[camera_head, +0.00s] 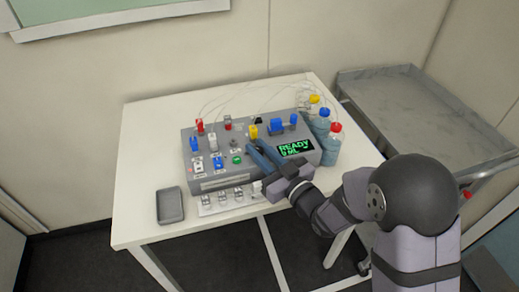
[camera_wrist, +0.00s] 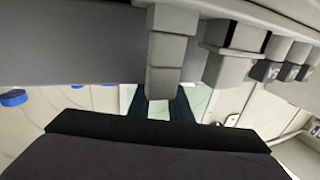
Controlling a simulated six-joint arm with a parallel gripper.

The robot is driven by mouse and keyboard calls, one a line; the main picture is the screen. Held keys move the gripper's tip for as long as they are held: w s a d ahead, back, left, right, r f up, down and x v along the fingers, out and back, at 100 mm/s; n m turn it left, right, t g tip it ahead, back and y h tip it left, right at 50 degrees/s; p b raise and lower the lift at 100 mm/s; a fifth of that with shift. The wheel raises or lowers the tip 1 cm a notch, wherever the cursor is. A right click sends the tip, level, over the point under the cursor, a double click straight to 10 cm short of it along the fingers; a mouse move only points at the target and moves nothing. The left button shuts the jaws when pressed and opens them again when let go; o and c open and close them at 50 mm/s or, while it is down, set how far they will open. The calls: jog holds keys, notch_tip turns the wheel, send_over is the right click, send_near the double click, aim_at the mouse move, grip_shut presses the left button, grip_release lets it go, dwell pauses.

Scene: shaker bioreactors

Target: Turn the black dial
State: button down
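A small black part (camera_head: 258,121), which may be the black dial, shows at the back of the grey device's (camera_head: 217,178) top, partly hidden by a yellow lever (camera_head: 253,132). It is too small to make out its shape. My gripper (camera_head: 258,150) is over the device's front right, left of the green READY display (camera_head: 295,148). Its two dark blue fingers look apart with nothing between them, and part of the panel is hidden under them. In the wrist view my gripper (camera_wrist: 160,107) shows a light gap between its fingers. Grey blocks (camera_wrist: 170,50) there are close to the fingers.
Red, blue, white and yellow controls crowd the panel, with a green button (camera_head: 237,160). Bottles (camera_head: 331,145) with thin tubes stand at its right. A grey tray (camera_head: 170,205) lies on the white table (camera_head: 140,165). A metal cart (camera_head: 420,110) stands at right.

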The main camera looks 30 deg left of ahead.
jog(key=shift+w, duration=0.1)
jog(key=shift+r+n+g+y, duration=0.1)
jog(key=shift+n+g+y, duration=0.3)
jog(key=shift+n+g, duration=0.45)
jog(key=shift+n+g+y+b, duration=0.3)
jog(key=shift+n+g, duration=0.35)
jog(key=shift+g, duration=0.7)
jog(key=c, duration=1.6)
grip_release()
jog(key=shift+d, duration=0.1)
jog(key=shift+s+d+b, duration=0.25)
jog(key=shift+d, duration=0.9)
jog(key=shift+s+d+b, duration=0.2)
jog(key=shift+s+d, duration=0.1)
jog(key=shift+d, duration=0.9)
jog(key=shift+s+d+b, duration=0.25)
jog(key=shift+d, duration=0.9)
